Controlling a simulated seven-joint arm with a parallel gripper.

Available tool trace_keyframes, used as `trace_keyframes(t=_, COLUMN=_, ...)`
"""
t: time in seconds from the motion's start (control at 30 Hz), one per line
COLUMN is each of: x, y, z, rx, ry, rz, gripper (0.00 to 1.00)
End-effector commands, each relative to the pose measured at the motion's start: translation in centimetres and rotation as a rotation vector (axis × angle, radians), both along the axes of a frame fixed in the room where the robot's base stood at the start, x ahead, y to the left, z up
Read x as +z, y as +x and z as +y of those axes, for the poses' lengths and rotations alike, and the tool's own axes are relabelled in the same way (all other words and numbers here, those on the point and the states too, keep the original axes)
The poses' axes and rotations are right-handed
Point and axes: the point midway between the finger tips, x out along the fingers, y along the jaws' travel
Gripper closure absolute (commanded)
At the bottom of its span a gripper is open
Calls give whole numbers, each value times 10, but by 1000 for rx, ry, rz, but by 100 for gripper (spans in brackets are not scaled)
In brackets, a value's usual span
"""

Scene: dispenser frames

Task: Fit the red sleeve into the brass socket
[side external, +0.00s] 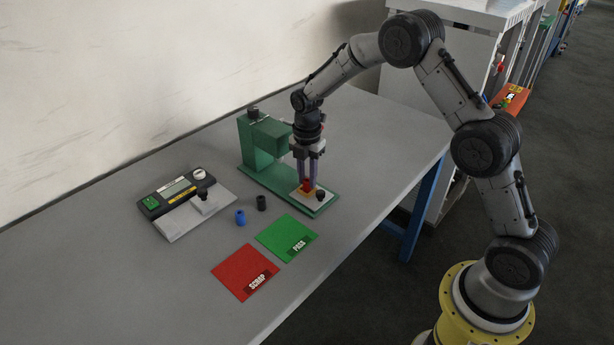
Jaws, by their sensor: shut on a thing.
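The red sleeve (306,185) is between the fingers of my gripper (309,180), which is shut on it. My gripper points straight down over the base plate of the green press. The brass socket (308,193) sits on that plate, directly below the red sleeve and partly hidden by it and the fingers. The sleeve looks upright and at the socket's top. I cannot tell whether it is inside the socket or just touching it.
The green press (262,145) rises close behind my gripper. A black knob (320,194) is beside the socket. Blue (240,217) and black (261,203) sleeves stand left. A gauge (178,190), a green PASS mat (286,238) and a red SCRAP mat (245,272) lie around.

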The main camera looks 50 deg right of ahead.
Motion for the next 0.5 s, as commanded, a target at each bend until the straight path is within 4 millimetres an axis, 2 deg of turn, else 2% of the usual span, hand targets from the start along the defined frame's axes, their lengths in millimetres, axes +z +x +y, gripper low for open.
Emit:
trace_keyframes(t=0.37, x=-4, y=1, z=0, rx=0, ry=0, rz=-3, gripper=100)
trace_keyframes(t=0.4, x=-4, y=1, z=0, rx=0, ry=0, rz=-3, gripper=69)
trace_keyframes(t=0.47, x=-4, y=1, z=0, rx=0, ry=0, rz=-3, gripper=60)
trace_keyframes(t=0.5, x=-4, y=1, z=0, rx=0, ry=0, rz=-3, gripper=60)
